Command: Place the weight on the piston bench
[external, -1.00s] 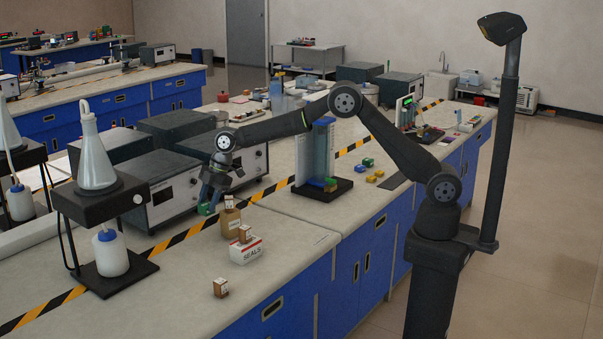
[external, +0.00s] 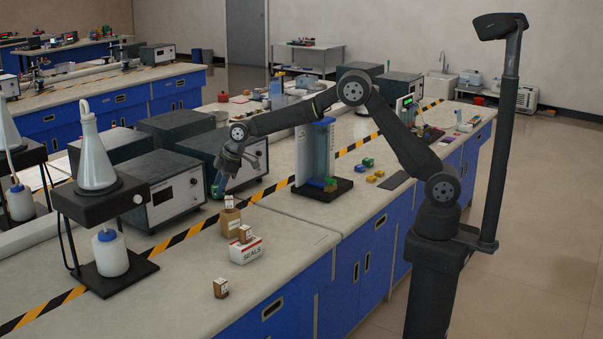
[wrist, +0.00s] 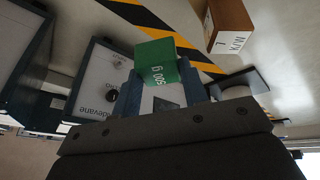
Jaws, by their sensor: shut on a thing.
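The weight is a green block marked "500 g" (wrist: 158,62) in the wrist view. My gripper (external: 217,189) is shut on it, and its blue-grey fingers also show in the wrist view (wrist: 158,90). In the external view the gripper hangs above the bench, just behind and left of a tall brown box (external: 230,222); the weight is hard to make out there. I cannot tell which apparatus is the piston bench: a black stand with a flask (external: 92,208) is at left, and a clear column on a black base (external: 340,190) is at right.
A white SEALS box (external: 246,251) with a small brown box on top and another small brown box (external: 221,288) stand in front. Grey instruments (external: 168,188) stand behind the gripper. Several coloured blocks (external: 375,175) lie right of the column. The front bench top is mostly clear.

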